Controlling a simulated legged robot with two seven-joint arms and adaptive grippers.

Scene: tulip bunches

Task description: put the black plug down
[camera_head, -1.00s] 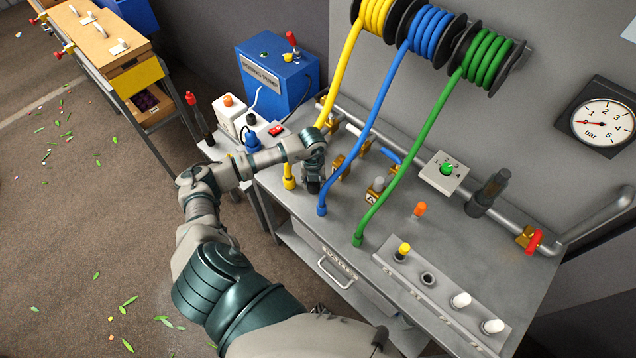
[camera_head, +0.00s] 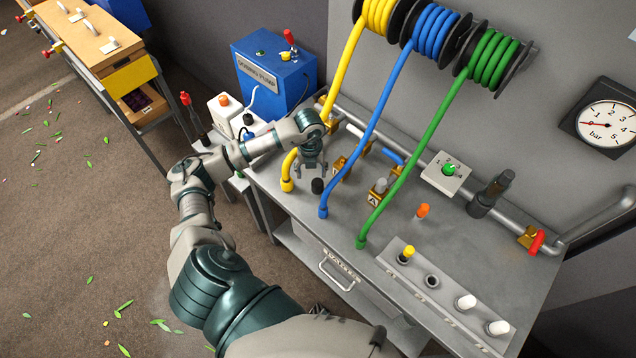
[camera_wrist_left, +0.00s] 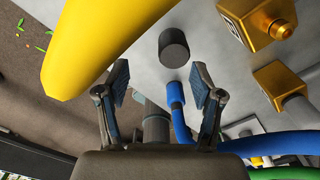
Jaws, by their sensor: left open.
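The black plug (camera_head: 318,186) is a short dark cylinder. It stands upright on the grey bench (camera_head: 335,232), between the lower ends of the yellow hose and the blue hose. It also shows in the left wrist view (camera_wrist_left: 174,46), beyond the fingertips. My left gripper (camera_head: 312,165) is open and empty just above and behind the plug, apart from it. In the left wrist view its two fingers (camera_wrist_left: 160,82) are spread wide with nothing between their pads. My right gripper is in neither view now.
The yellow hose (camera_head: 289,172) is close left of the gripper and the blue hose (camera_head: 340,160) close right. Brass valves (camera_head: 380,193) and the green hose (camera_head: 395,185) are farther right. The blue dosing pump (camera_head: 273,75) stands behind left. Bare bench lies in front of the plug.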

